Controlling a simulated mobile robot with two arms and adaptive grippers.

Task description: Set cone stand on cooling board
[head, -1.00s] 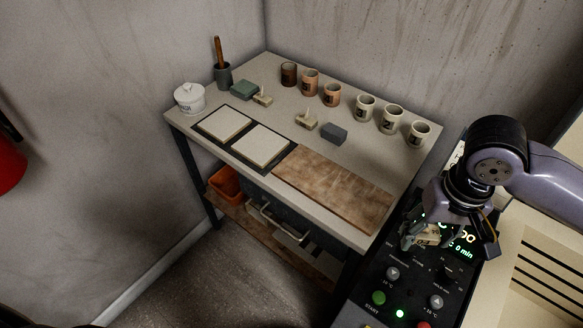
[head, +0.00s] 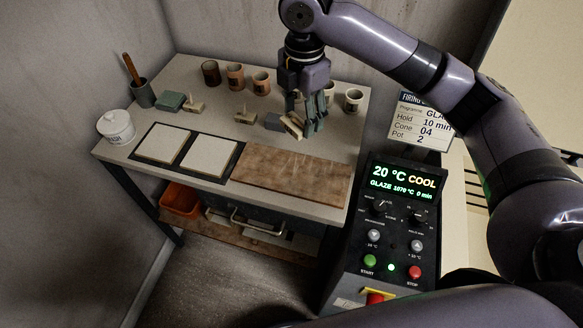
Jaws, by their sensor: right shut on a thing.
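My right gripper (head: 304,128) is shut on a small beige cone stand (head: 291,127). It holds the stand tilted, over the worktop behind the cooling board; the fingers hide part of it. The cooling board (head: 292,178), a bare, brown, scuffed slab, lies along the front right of the table. Whether the stand touches anything below it I cannot tell. Two similar cone stands rest on the table, one in the middle (head: 245,118) and one farther left (head: 195,107). My left gripper is not in view.
A grey block (head: 273,122) lies close beside the held stand. Several cups line the back, with a pale cup (head: 353,100) at the right. Two white tiles (head: 163,144) lie left of the board. A kiln control panel (head: 395,220) stands at the front right.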

